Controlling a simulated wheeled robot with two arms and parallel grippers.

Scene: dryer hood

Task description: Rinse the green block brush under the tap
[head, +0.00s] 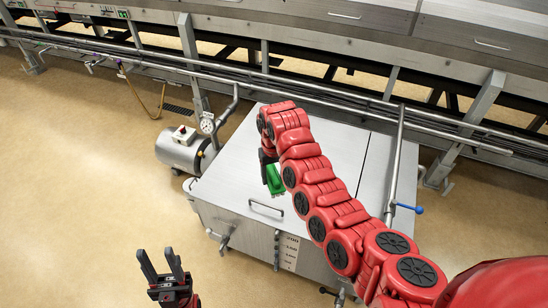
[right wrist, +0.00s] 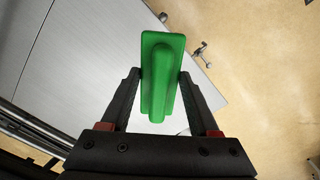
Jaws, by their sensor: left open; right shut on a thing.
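The green block brush (head: 274,179) is held over the left part of the steel tank's lid. It shows fully in the right wrist view (right wrist: 160,75), its raised grip facing the camera. My right gripper (right wrist: 160,84) is shut on it, one finger on each long side. In the head view my right arm covers most of this gripper. The brush's underside is hidden. My left gripper (head: 161,267) is open and empty over the floor at the lower left. A pipe with a blue handle (head: 410,208) runs along the tank's right side; I cannot tell if it is the tap.
The steel tank (head: 230,212) has a flat lid with a bar handle (head: 266,208) and valves on its front. A motor (head: 182,150) stands left of it. Rails and a long steel machine (head: 330,40) run behind. The floor at left is clear.

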